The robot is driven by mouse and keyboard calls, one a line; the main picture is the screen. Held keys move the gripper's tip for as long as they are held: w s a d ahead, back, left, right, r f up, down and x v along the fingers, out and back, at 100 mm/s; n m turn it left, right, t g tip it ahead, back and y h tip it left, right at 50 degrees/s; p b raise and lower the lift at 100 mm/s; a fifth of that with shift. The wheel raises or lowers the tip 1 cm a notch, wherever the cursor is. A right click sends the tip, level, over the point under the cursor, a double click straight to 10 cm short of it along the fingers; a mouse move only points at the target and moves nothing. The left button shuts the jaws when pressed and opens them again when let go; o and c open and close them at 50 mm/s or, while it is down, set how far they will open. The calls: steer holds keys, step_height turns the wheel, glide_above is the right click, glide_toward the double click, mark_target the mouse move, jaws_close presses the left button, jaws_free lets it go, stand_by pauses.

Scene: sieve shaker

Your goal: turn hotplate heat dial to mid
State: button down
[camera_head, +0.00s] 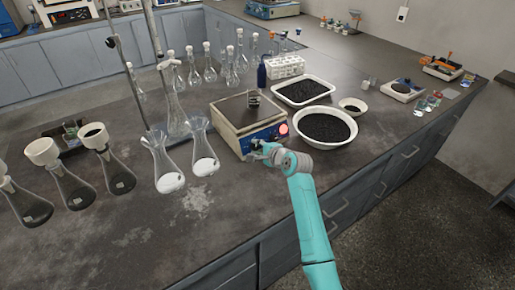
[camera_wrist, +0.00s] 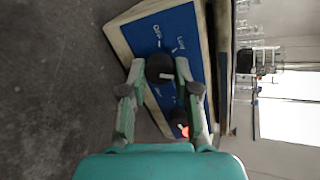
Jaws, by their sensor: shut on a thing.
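The hotplate (camera_head: 232,108) stands on the dark bench, with a flat top plate and a blue front panel; a small beaker (camera_head: 253,98) sits on its plate. In the wrist view the blue panel (camera_wrist: 180,40) carries white lettering and a black heat dial (camera_wrist: 160,67) with a white mark. My gripper (camera_wrist: 160,75) has its fingers on both sides of this dial and is shut on it. A second dark knob and a red light (camera_wrist: 185,131) show lower on the panel. In the head view my gripper (camera_head: 258,149) is at the panel and hides the dial.
Two flasks with white powder (camera_head: 204,150) stand left of the hotplate. White bowls of black grains (camera_head: 325,126) stand close on the right. A bottle (camera_head: 261,76) and a white rack (camera_head: 285,66) are behind. The bench front left of my arm is clear.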

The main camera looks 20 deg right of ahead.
stand_by(0.3)
steer(key=c, duration=0.8)
jaws_free()
steer(key=shift+c, duration=0.2)
steer(key=v, duration=1.2)
steer(key=shift+f, duration=0.15)
